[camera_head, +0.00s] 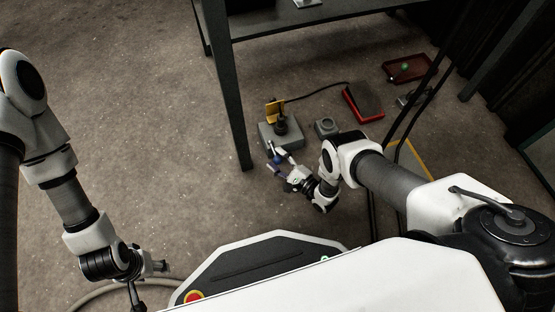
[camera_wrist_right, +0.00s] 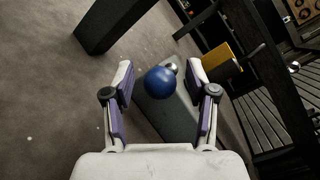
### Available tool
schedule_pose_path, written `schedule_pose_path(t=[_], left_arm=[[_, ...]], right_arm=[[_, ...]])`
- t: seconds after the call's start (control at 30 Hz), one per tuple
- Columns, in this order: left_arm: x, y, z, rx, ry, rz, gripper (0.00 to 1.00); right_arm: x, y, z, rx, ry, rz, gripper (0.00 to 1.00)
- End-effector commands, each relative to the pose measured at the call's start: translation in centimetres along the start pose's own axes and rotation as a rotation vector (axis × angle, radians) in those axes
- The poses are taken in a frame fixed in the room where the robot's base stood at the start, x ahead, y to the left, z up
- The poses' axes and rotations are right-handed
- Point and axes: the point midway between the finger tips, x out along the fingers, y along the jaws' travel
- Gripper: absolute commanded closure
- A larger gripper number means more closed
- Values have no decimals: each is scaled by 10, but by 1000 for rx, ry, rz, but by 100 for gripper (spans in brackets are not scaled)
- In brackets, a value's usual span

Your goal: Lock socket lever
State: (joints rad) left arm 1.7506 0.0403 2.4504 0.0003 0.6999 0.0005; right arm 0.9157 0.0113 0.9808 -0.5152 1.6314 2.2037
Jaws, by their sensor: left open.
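A lever with a round blue knob (camera_wrist_right: 160,80) shows in the right wrist view, in front of a grey socket box (camera_wrist_right: 172,115). In the head view the grey box (camera_head: 279,137) stands on the floor with a yellow flap (camera_head: 274,111) and a dark plug on top. My right gripper (camera_head: 272,158) is at the near side of the box. In the right wrist view its fingers stand open on either side of the blue knob, with gaps showing; the lever's shaft is mostly hidden behind the knob. My left gripper (camera_head: 158,267) is open and empty at the lower left, far from the box.
A dark table leg (camera_head: 232,105) stands just left of the box. A small grey block (camera_head: 326,127), a red-edged bin (camera_head: 364,102) and a red tray (camera_head: 408,68) lie to the right. A cable runs from the box. The floor at left is clear.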

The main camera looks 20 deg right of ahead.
Motion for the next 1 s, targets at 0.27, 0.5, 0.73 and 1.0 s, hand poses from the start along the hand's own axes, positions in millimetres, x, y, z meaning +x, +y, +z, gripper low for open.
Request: schedule_pose_path(t=[0.27,0.5,0.73,1.0], left_arm=[[0,0,0,0,0,0,43],[13,0,0,-2,1,0,43],[11,0,-1,-2,2,0,43],[11,0,-1,-2,2,0,43]], right_arm=[[0,0,0,0,1,0,100],[-1,6,-4,-1,2,1,100],[-1,5,-4,0,3,2,55],[-1,5,-4,0,1,1,43]])
